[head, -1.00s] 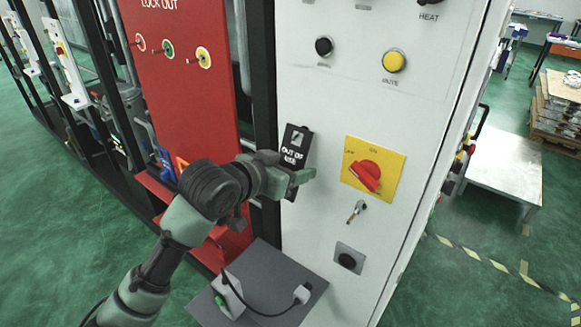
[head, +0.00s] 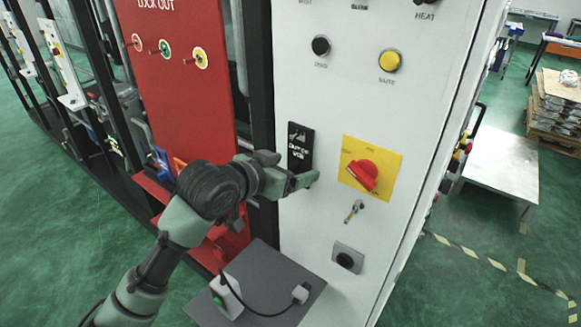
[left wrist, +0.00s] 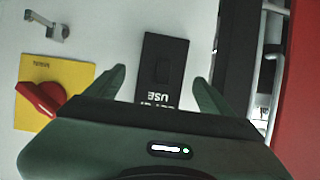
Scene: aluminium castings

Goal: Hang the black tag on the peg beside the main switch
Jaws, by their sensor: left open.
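The black tag (head: 300,143), with white lettering, hangs nearly upright against the white cabinet face, left of the main switch. The main switch is a red knob (head: 363,174) on a yellow plate (head: 391,166). My left gripper (head: 291,169) is open at the tag's lower part. In the left wrist view the tag (left wrist: 163,62) lies between the spread fingers of the gripper (left wrist: 160,77), with a gap on each side. My right gripper is not in view.
A grey shelf (head: 262,262) with a cabled device juts out below my arm. A red lockout board (head: 185,90) with pegs stands to the left.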

